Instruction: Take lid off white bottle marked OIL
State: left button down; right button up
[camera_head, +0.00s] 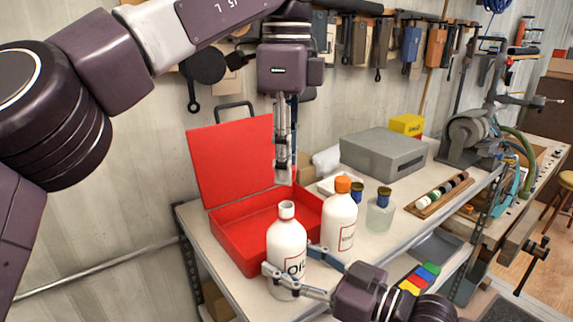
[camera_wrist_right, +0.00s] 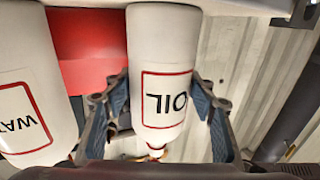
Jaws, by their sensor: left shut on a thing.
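The white bottle marked OIL (camera_head: 287,240) stands upright at the front of the bench; its bare neck points up. My right gripper (camera_head: 294,260) has its fingers on both sides of the bottle's lower body, seemingly touching it. In the right wrist view the OIL bottle (camera_wrist_right: 163,55) appears upside down between the fingers of my right gripper (camera_wrist_right: 160,105). My left gripper (camera_head: 284,178) points down, just above the bottle's neck and apart from it. It is shut on a small pale thing, seemingly the lid, mostly hidden by the fingertips.
A white bottle with an orange cap (camera_head: 340,218) stands close on the right, marked WATER in the wrist view (camera_wrist_right: 25,105). An open red case (camera_head: 235,238) lies behind the OIL bottle. Glass jars (camera_head: 380,215), a grey box (camera_head: 383,155) and a wooden rack (camera_head: 440,195) stand farther right.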

jog(key=o, duration=0.4)
jog(key=shift+c, duration=0.2)
